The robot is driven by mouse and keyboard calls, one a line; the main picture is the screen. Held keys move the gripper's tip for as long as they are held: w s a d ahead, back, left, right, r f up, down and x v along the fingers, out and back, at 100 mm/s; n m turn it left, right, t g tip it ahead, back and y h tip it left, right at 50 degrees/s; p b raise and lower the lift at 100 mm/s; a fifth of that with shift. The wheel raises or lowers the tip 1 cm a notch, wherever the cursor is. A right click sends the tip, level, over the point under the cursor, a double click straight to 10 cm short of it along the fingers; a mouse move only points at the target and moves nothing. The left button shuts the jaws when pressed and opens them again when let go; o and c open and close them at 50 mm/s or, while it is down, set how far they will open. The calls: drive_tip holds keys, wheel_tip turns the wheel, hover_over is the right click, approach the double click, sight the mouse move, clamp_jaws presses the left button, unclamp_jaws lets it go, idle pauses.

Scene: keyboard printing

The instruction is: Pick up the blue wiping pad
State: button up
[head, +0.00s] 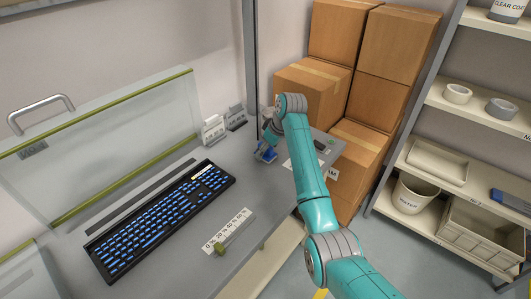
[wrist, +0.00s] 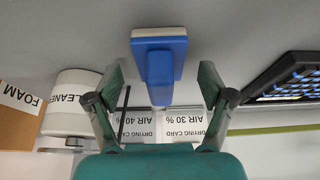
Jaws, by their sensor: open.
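The blue wiping pad (head: 264,156) lies on the grey bench, beyond the keyboard's far end. In the wrist view the pad (wrist: 158,57) shows a blue body with a white edge and a blue handle pointing towards the camera. My gripper (head: 269,143) is right above the pad, and my wrist partly hides it in the head view. In the wrist view my gripper (wrist: 161,76) is open, with one finger on each side of the handle. A gap shows between the handle and each finger. Nothing is held.
A black keyboard (head: 160,217) with blue keys lies left of the pad. Drying cards (head: 213,130) stand close by at the back. A white cleaner container (wrist: 72,102) and a foam-labelled box (wrist: 18,112) are near. A percentage card (head: 229,231) lies at the front. Boxes and shelves stand right.

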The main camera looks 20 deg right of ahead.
drive_tip(key=shift+w+a+f, duration=0.1)
drive_tip(key=shift+w+f, duration=0.05)
drive_tip(key=shift+f, duration=0.4)
drive_tip(key=c, duration=1.4)
drive_tip(key=shift+o, duration=0.2)
wheel_tip(320, 180, up, 10)
